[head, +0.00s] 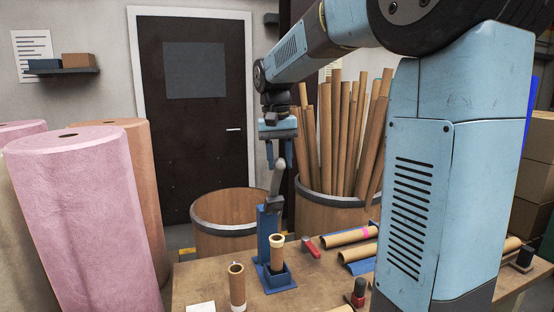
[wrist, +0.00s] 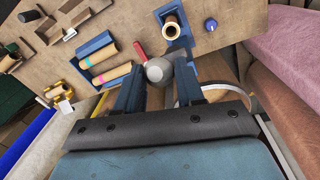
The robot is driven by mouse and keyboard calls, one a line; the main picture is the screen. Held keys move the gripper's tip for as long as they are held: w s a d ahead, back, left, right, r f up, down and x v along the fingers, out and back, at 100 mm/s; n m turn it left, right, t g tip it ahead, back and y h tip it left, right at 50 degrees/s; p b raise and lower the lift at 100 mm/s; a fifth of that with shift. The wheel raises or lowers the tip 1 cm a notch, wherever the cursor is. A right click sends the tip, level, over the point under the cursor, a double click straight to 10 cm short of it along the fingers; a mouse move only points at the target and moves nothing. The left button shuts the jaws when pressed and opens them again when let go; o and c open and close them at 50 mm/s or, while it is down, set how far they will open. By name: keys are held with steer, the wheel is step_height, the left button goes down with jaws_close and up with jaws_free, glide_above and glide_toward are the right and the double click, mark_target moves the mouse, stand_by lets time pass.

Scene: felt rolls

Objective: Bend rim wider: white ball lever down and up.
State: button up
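Another upright tube (head: 237,285) stands left of the press. A red-handled tool (head: 312,248) and lying tubes (head: 349,238) are to the right on the wooden table (head: 200,268). Wooden barrels (head: 238,230) stand behind; the right one holds tall tubes (head: 345,130). A pink roll (head: 80,210) stands left.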

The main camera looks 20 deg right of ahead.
jaws_close()
steer(key=shift+a, duration=0.15)
steer(key=shift+w+r+g, duration=0.3)
steer(key=shift+w, duration=0.4)
steer(key=w+r+g, duration=0.2)
steer(key=w+g, duration=0.3)
steer(key=w, duration=0.6)
